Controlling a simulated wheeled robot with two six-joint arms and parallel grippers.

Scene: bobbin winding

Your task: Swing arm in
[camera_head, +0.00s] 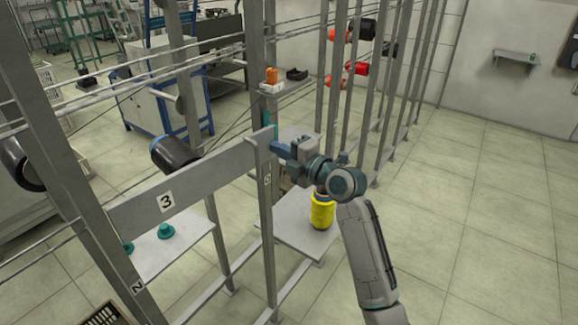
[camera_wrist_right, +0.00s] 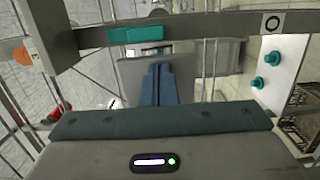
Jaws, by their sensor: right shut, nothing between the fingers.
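A grey bar with a "3" label (camera_head: 190,187) runs between the uprights of a metal rack in the head view. I cannot tell for sure which part is the swing arm. My right gripper (camera_head: 279,148) is shut and empty, beside the upper part of the upright at the bar's right end. In the right wrist view its blue fingers (camera_wrist_right: 160,84) are together, in front of a grey plate and below a grey rail (camera_wrist_right: 210,27) with a teal block (camera_wrist_right: 137,34) on it. Whether the fingers touch the rack cannot be told. My left gripper is not in view.
A yellow bobbin (camera_head: 321,212) stands on a grey shelf (camera_head: 292,238) beneath my right arm. A black bobbin (camera_head: 176,154) is behind the bar. A left shelf (camera_head: 188,248) carries teal pegs (camera_head: 165,232). Rack posts and rods crowd the back; floor (camera_head: 470,240) at right is clear.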

